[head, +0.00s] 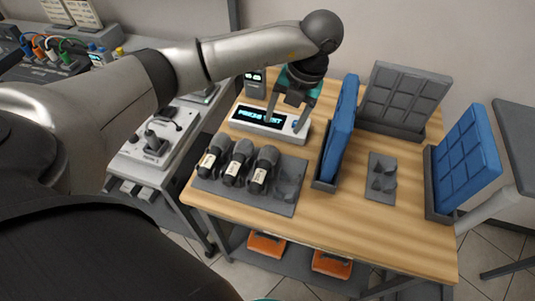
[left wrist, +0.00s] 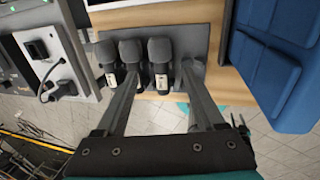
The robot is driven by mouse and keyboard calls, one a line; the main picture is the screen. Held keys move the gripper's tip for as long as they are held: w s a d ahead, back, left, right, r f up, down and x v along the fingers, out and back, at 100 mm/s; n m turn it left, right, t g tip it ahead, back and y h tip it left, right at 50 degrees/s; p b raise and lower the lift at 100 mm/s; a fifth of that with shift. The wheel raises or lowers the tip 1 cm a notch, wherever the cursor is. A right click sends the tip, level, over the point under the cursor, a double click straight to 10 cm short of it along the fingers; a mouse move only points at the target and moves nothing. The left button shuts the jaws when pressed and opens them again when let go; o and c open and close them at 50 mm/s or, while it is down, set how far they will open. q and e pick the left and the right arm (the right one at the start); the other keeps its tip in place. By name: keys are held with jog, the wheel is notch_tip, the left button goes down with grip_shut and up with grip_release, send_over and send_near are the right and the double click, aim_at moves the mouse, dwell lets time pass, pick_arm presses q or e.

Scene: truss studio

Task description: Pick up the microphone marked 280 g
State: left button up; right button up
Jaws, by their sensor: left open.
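Three dark microphones lie side by side on a grey holder (head: 205,185): the left one (head: 214,156), the middle one (head: 238,161) and the right one (head: 263,169). Each has a small pale label, too small to read, so I cannot tell which is marked 280 g. They also show in the left wrist view: left (left wrist: 107,62), middle (left wrist: 131,58), right (left wrist: 160,62). My left gripper (head: 284,123) is open and empty, in front of a white display box (head: 248,118) in the head view. In the wrist view the right microphone appears between its fingers (left wrist: 163,66). My right gripper is not in view.
The holder has an empty cradle at its right end. A blue panel (head: 338,130) stands upright right of it, with a grey panel (head: 404,95) and another blue panel (head: 466,160) beyond. A small grey holder (head: 381,195) lies between. The wooden table (head: 330,225) is clear in front.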

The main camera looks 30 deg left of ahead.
aim_at(271, 150)
pick_arm(q)
jog(key=b+x, duration=0.1)
jog(key=x, duration=0.8)
jog(key=shift+s, duration=0.15)
jog(key=b+x, duration=0.1)
jog(key=x, duration=0.4)
jog(key=shift+c, duration=0.4)
grip_shut()
